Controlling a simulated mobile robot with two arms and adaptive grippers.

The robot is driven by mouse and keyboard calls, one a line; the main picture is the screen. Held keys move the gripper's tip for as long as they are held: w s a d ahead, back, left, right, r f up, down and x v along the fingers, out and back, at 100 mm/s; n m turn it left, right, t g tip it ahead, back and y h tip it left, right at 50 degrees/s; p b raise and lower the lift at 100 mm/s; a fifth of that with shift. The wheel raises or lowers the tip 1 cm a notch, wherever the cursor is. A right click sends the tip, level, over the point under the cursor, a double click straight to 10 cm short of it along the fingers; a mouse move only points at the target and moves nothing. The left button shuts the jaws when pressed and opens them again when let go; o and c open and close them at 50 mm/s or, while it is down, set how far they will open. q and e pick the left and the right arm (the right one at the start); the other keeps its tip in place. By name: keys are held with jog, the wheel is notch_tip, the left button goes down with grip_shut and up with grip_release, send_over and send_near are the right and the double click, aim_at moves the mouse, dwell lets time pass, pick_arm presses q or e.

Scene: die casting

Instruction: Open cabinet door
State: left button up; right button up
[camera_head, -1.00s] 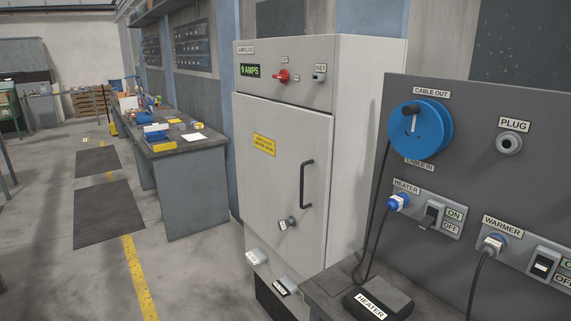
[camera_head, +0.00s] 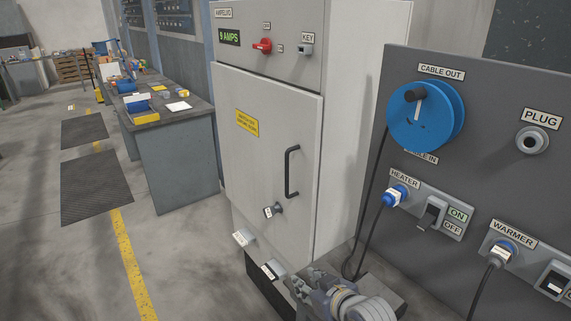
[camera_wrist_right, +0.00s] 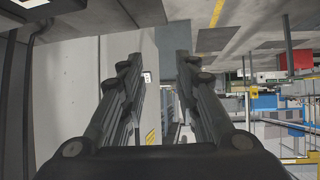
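The pale grey cabinet (camera_head: 345,130) stands in the middle of the head view with its door (camera_head: 245,165) shut. A black vertical bar handle (camera_head: 289,172) is on the door's right side, with a small tagged lock or knob (camera_head: 272,210) below it. My right gripper (camera_head: 302,287) is low in front of the cabinet, below the handle and apart from it. In the right wrist view its two fingers (camera_wrist_right: 160,68) are spread with nothing between them. The pale cabinet surface (camera_wrist_right: 70,90) fills the left of that view; I cannot make out the handle there. My left gripper is out of view.
A dark panel (camera_head: 480,130) with a blue cable reel (camera_head: 420,116), plugs and switches stands at the right. A low dark ledge is below it, close to my right arm. A workbench (camera_head: 175,150) with small items stands at the left.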

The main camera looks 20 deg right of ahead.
jog(key=w+d+r+t, duration=0.2)
jog(key=w+r+t, duration=0.2)
jog(key=w+r, duration=0.75)
jog(key=t, duration=0.3)
send_near(288, 167)
jog(key=w, duration=0.1)
jog(key=shift+m+y, duration=0.3)
jog(key=shift+m, duration=0.1)
jog(key=w, duration=0.3)
jog(key=w+a+p, duration=0.1)
jog(key=w, duration=0.5)
jog(key=shift+w+a+r+p, duration=0.1)
jog(key=shift+w+a+p, duration=0.05)
jog(key=shift+w+p, duration=0.2)
grip_shut()
